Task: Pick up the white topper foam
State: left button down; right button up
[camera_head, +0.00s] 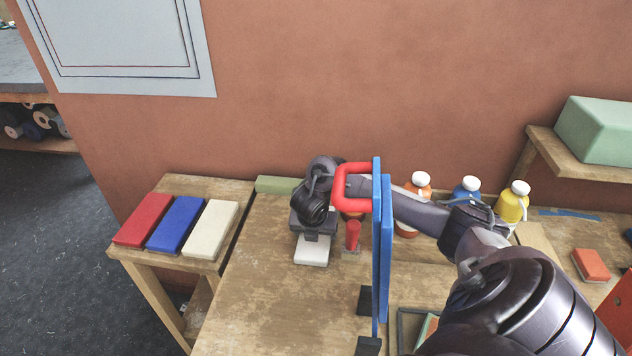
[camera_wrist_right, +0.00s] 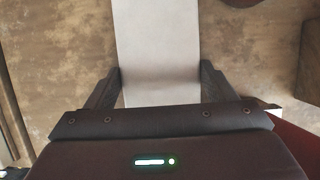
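A white foam block (camera_head: 312,252) is on the wooden workbench, under my right gripper (camera_head: 314,236). In the right wrist view the white foam (camera_wrist_right: 157,50) runs between the two fingers of the right gripper (camera_wrist_right: 160,82). The fingers are close against its two long sides; whether they press on it I cannot tell. The gripper points down, and the arm covers the block's far end in the head view. My left gripper is not in view.
Red (camera_head: 144,219), blue (camera_head: 176,224) and cream (camera_head: 210,228) blocks lie on a small side table (camera_head: 186,188). Upright blue panels (camera_head: 386,250) and a red handle (camera_head: 345,188) stand close beside my right arm. Bottles, including a yellow one (camera_head: 511,206), stand behind it.

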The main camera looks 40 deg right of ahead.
jog(key=shift+c, duration=1.4)
jog(key=shift+r, duration=0.15)
